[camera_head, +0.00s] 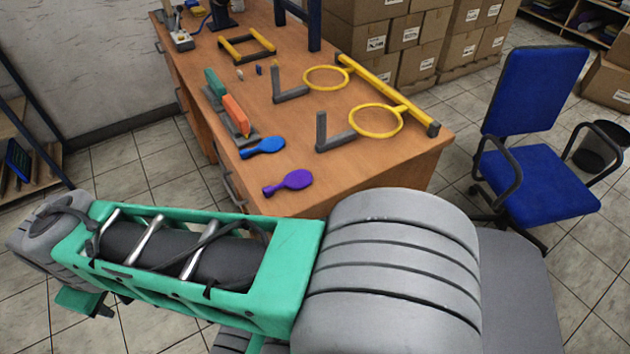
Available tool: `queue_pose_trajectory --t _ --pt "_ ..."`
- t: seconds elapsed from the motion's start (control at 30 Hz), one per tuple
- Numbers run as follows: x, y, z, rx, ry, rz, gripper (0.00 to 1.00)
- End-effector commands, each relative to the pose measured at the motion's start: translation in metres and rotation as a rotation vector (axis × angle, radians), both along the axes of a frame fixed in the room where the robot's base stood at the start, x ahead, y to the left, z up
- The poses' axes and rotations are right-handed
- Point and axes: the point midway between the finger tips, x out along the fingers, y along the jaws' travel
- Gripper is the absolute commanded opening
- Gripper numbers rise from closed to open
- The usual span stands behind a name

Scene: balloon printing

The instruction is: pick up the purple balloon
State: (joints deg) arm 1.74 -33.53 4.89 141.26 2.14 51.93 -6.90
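The purple balloon (289,182) lies flat and deflated near the front edge of the wooden table (375,165). Its round end points right and its narrow neck points left. A blue balloon (264,146) of similar shape lies just behind it and to the left. My arm crosses the foreground, apart from the table items. Its far end runs off toward the lower left, and my gripper's fingers cannot be made out. Nothing covers the purple balloon.
Yellow rings (376,121) and grey L-shaped brackets (334,138) stand right of the balloons. A blue chair (530,140) is at the right. Cardboard boxes (405,33) are behind.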

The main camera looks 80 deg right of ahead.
Motion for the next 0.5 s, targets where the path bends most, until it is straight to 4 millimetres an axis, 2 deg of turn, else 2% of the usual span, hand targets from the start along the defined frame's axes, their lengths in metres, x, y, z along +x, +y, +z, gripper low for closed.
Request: queue_pose_trajectory --t 0.07,0.17,0.2,0.27,0.3,0.4,0.5 --pt "0.006 -0.039 0.005 -0.071 0.035 0.045 0.49" --pt "0.003 -0.113 0.007 -0.186 0.130 0.153 0.49" --pt "-0.004 -0.146 0.009 -0.229 0.184 0.208 0.49" --pt "-0.022 -0.194 0.008 -0.274 0.278 0.296 0.49" --pt "-0.036 -0.223 0.008 -0.289 0.342 0.357 0.49" --pt "-0.078 -0.280 0.006 -0.289 0.485 0.498 0.49" --pt "-0.113 -0.313 0.004 -0.258 0.581 0.605 0.49"
